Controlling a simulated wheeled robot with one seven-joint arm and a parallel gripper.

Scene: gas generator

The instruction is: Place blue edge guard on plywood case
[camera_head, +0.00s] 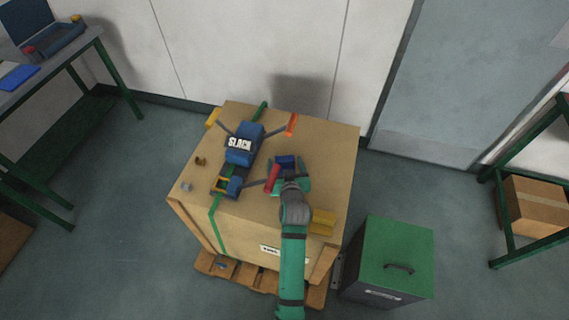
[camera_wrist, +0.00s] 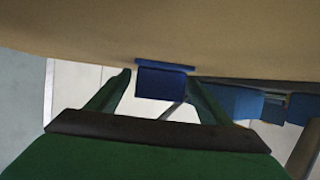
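The blue edge guard (camera_head: 286,161) is at the top of the plywood case (camera_head: 335,150), right of its middle in the head view. In the wrist view the guard (camera_wrist: 160,83) shows as a blue block with a flat flange against or very near the tan case surface (camera_wrist: 230,35). My gripper (camera_head: 288,170) is low over the case top. In the wrist view its two green fingers (camera_wrist: 158,80) stand either side of the guard. A narrow gap shows beside the left finger, so they look open around it. Exact contact with the case is hidden.
A blue ratchet device labelled "SLACK" (camera_head: 240,152) sits on a green strap left of my gripper. A red piece (camera_head: 272,178) is close beside it. Orange (camera_head: 291,125) and yellow (camera_head: 322,221) pieces lie near case edges. A green-topped box (camera_head: 395,250) stands right.

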